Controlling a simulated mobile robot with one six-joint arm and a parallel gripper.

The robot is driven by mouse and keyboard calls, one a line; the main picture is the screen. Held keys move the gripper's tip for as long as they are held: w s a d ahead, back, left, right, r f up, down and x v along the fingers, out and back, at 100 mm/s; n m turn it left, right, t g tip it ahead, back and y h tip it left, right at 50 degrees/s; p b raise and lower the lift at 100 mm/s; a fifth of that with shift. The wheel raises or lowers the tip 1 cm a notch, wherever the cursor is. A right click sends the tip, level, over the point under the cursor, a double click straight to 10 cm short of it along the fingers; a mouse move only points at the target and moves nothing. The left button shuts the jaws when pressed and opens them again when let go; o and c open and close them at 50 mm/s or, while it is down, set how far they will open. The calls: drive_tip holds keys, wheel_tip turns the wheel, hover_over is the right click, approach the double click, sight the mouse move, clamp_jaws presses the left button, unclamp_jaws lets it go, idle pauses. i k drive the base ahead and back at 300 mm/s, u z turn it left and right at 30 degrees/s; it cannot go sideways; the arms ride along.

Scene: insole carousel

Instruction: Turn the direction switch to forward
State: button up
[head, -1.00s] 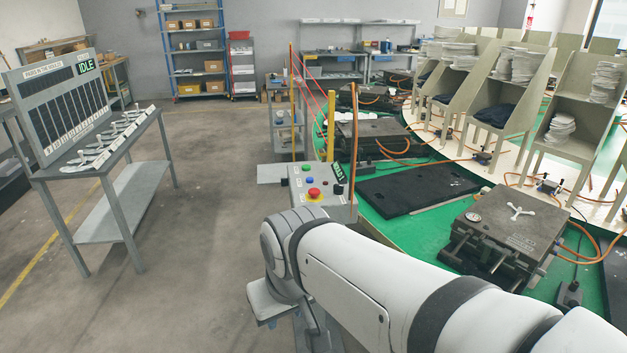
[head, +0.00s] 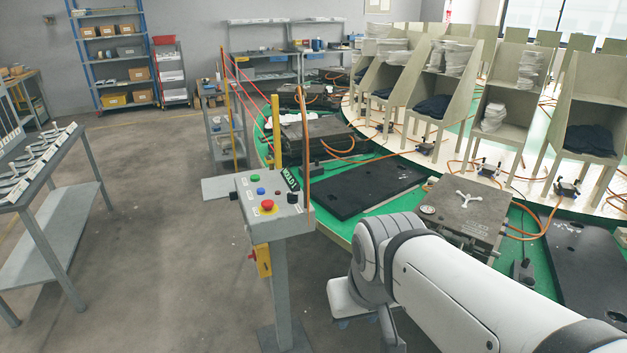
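The control box (head: 272,205) stands on a grey post in the middle of the head view. Its sloped panel carries a green button (head: 255,179), a blue button (head: 260,191), a red stop button (head: 267,205) on a yellow base, and small black knobs. One black knob (head: 292,198) sits at the panel's right side; which knob is the direction switch, and its setting, are too small to read. My white arm reaches in from the lower right, right of the box and apart from it. My gripper is not clearly visible.
The green carousel table (head: 385,203) with black plates and a mould press (head: 465,212) lies right of the box. An orange post (head: 305,140) and a yellow post (head: 277,130) rise behind the box. A grey bench (head: 50,170) stands left. The floor between is clear.

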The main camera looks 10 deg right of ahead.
sight(292, 197)
drive_tip(key=z, duration=0.15)
drive_tip(key=i, duration=1)
drive_tip(key=z, duration=0.05)
